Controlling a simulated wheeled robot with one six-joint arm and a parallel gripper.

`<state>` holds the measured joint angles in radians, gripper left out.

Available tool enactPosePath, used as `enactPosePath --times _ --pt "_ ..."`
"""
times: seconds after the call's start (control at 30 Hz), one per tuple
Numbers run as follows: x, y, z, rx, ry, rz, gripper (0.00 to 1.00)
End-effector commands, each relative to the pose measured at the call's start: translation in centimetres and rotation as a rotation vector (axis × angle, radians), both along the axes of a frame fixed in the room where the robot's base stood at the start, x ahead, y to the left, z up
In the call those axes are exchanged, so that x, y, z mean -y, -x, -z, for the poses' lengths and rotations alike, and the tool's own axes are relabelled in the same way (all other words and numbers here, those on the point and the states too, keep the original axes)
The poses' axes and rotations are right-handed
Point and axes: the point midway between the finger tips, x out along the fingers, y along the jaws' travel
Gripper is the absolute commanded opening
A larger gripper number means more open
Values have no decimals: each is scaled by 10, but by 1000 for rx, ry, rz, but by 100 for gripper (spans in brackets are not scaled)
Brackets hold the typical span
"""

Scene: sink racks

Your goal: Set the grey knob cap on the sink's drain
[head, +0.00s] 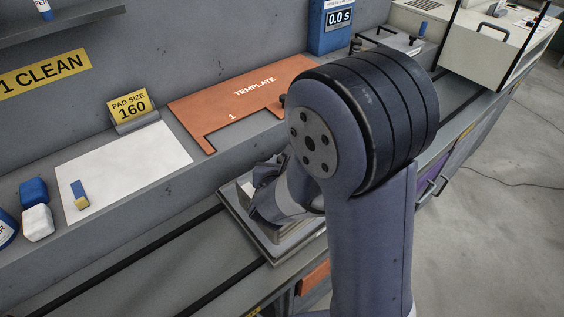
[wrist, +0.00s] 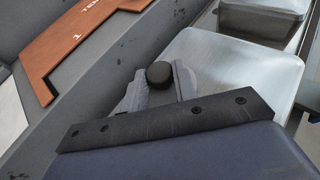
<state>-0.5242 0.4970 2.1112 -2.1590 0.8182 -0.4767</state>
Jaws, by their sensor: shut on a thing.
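My gripper (wrist: 159,87) is shut on the grey knob cap (wrist: 159,73), whose dark round top shows between the two fingers in the wrist view. The sink (head: 234,212) shows its metal rim in the head view, with my wrist and gripper over it and largely covering it. In the wrist view a bare metal surface (wrist: 242,88), which looks like part of the sink, lies to the right of the fingers. The cap is hidden behind my arm in the head view. I cannot see the drain in either view. I cannot tell how high the cap is.
An orange template board (head: 244,96) lies on the ledge behind the sink. A white pad (head: 125,165) with a small blue and yellow block (head: 80,195) lies to its left. A grey metal bin (wrist: 262,18) stands beyond the metal surface.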

Motion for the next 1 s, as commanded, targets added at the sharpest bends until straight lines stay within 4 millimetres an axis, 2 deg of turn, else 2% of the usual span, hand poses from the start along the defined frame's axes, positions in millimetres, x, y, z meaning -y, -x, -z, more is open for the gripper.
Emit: enactPosePath --times 0.03,0.07,0.3,0.67,0.77,1.0 --pt "0 0 3 1 -1 0 5" --pt "0 0 1 0 0 0 30" --pt "0 0 1 0 0 0 49" --pt "0 0 -4 0 0 0 49" --pt "-4 11 -7 2 -1 -4 49" --pt "-12 53 -26 4 -3 -5 49"
